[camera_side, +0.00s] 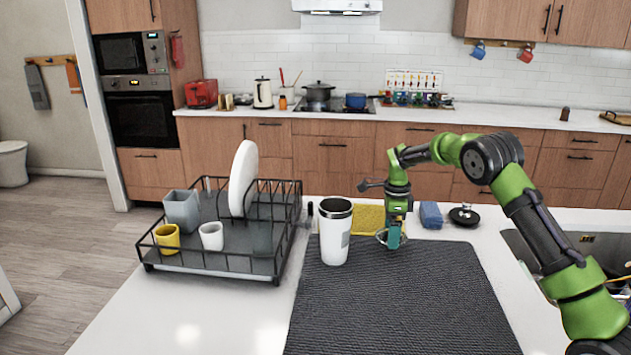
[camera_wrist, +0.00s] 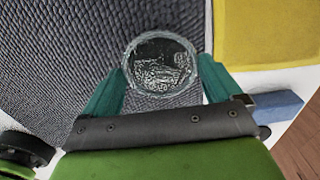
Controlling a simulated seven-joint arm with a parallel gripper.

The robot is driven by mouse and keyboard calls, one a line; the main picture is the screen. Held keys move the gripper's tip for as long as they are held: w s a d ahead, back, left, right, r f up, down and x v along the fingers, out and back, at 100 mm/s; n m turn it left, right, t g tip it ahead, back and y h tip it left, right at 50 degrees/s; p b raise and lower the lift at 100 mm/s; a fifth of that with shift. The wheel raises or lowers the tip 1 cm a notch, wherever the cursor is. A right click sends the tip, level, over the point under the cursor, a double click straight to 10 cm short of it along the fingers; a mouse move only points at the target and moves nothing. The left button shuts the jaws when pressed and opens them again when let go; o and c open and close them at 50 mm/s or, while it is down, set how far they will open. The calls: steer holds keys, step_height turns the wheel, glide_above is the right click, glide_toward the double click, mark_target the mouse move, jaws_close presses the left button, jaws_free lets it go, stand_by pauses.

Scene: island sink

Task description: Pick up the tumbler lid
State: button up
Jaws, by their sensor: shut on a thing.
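The tumbler lid (camera_wrist: 160,66) is a round, clear disc with a pale rim, seen between my fingertips in the wrist view. In the side view the lid (camera_side: 381,236) shows as a thin ring at the fingertips, over the far part of the dark mat. My gripper (camera_side: 392,238) is shut on the lid, with a teal finger on each side of it; in the wrist view the gripper (camera_wrist: 162,84) spans its width. Whether the lid touches the mat is unclear. The white tumbler (camera_side: 335,235) stands upright and open-topped to the left of my gripper.
The dark ribbed mat (camera_side: 395,310) is clear in front. A black dish rack (camera_side: 225,262) with a plate and cups stands left. A yellow cloth (camera_side: 367,219), a blue sponge (camera_side: 431,215) and a black pot lid (camera_side: 464,215) lie behind. The sink (camera_side: 520,250) is right.

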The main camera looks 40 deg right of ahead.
steer(key=s+a, duration=0.1)
steer(key=s, duration=0.4)
steer(key=s+a+r, duration=0.1)
steer(key=s+a, duration=0.1)
steer(key=s, duration=0.3)
steer(key=s+a, duration=0.2)
steer(key=s, duration=0.3)
steer(key=shift+a+r, duration=0.25)
steer(key=shift+r, duration=0.05)
steer(key=w+a+r+n, duration=0.2)
steer(key=w+a+r, duration=0.2)
steer(key=a+r, duration=0.3)
step_height(320, 180, up, 8)
steer(key=m, duration=0.2)
glide_above(348, 212)
steer(key=shift+r, duration=0.1)
steer(key=shift+f, duration=1.75)
